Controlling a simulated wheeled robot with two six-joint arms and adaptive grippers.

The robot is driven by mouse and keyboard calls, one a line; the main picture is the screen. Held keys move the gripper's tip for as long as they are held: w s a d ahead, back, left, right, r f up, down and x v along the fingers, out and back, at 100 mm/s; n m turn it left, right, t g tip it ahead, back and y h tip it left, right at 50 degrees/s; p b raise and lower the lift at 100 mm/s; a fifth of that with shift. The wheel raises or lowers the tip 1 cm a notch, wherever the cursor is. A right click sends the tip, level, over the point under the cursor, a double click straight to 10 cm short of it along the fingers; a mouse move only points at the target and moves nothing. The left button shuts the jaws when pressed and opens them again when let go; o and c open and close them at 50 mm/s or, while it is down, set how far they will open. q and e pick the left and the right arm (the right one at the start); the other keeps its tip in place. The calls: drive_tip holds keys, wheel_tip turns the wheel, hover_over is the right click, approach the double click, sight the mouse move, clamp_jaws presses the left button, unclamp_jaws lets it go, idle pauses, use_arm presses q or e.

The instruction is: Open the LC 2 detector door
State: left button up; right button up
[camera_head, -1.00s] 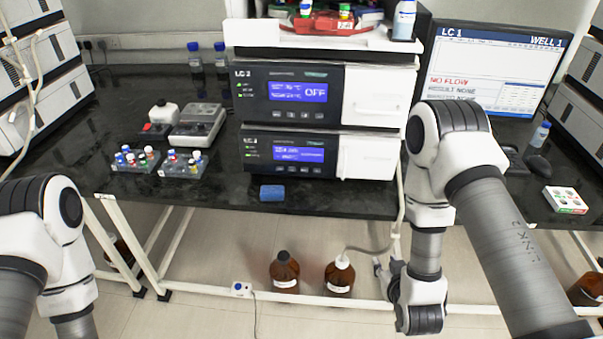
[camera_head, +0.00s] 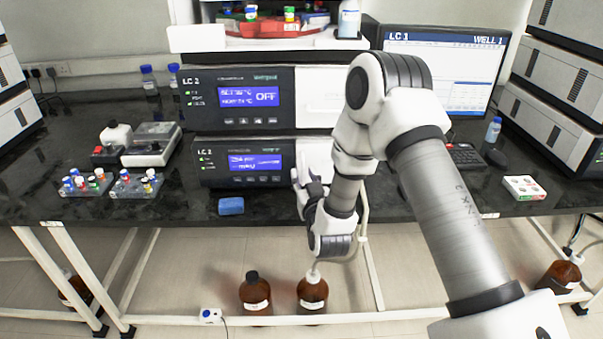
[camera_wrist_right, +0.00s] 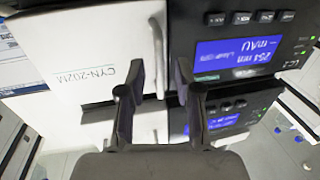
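The LC 2 detector is the lower module (camera_head: 237,161) of the two-unit stack in the head view, with a lit blue screen. Its white door (camera_head: 312,151) is on its right side, looks shut, and is partly hidden by my right arm. In the right wrist view, which is turned over, the white door (camera_wrist_right: 95,35) fills the upper left beside the black panel, whose screen reads 254 nm. My right gripper (camera_head: 304,182) is just in front of the door. Its fingers (camera_wrist_right: 157,75) are apart near the door's panel-side edge; contact cannot be told. My left gripper is out of view.
The upper module (camera_head: 235,95) reads OFF, with a white tray (camera_head: 240,41) of bottles on top. A blue block (camera_head: 231,206) lies at the bench's front edge. Two brown bottles (camera_head: 255,293) (camera_head: 312,292) stand on the floor below. A monitor (camera_head: 440,70) stands right.

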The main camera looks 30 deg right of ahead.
drive_tip(key=shift+x, duration=0.9)
clamp_jaws()
